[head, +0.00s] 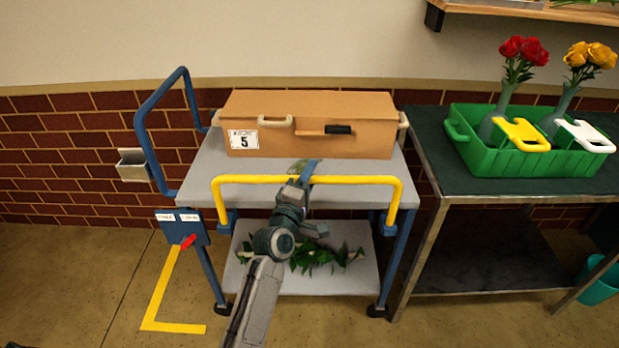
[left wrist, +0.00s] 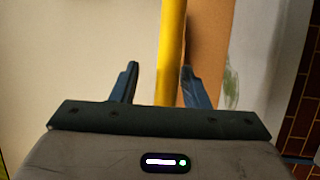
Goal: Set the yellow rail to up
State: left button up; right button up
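The yellow rail (head: 350,180) is a bar with bent ends along the front of the grey cart (head: 200,182). Its ends go down to blue holders on the front legs, and its bar shows above the cart top's front edge. My left gripper (head: 303,172) is at the middle of the bar. In the left wrist view, the rail (left wrist: 171,50) runs between the two spread fingers of my left gripper (left wrist: 159,66), closer to the right finger. A clear gap shows on its left side. My right gripper is not in view.
A brown case (head: 330,105) marked 5 lies on the cart top behind the rail. A blue plate with a red lever (head: 188,241) is at the cart's left. Greenery (head: 315,257) lies on the lower shelf. A green crate (head: 510,160) with flower vases stands on the right table.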

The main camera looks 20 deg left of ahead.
pick_arm(q)
jog(key=shift+f, duration=0.1)
jog(key=shift+s+f, duration=0.1)
jog(key=shift+s, duration=0.05)
jog(key=b+v, duration=0.1)
jog(key=v, duration=0.9)
jog(key=shift+s+b, duration=0.25)
jog(key=shift+b, duration=0.05)
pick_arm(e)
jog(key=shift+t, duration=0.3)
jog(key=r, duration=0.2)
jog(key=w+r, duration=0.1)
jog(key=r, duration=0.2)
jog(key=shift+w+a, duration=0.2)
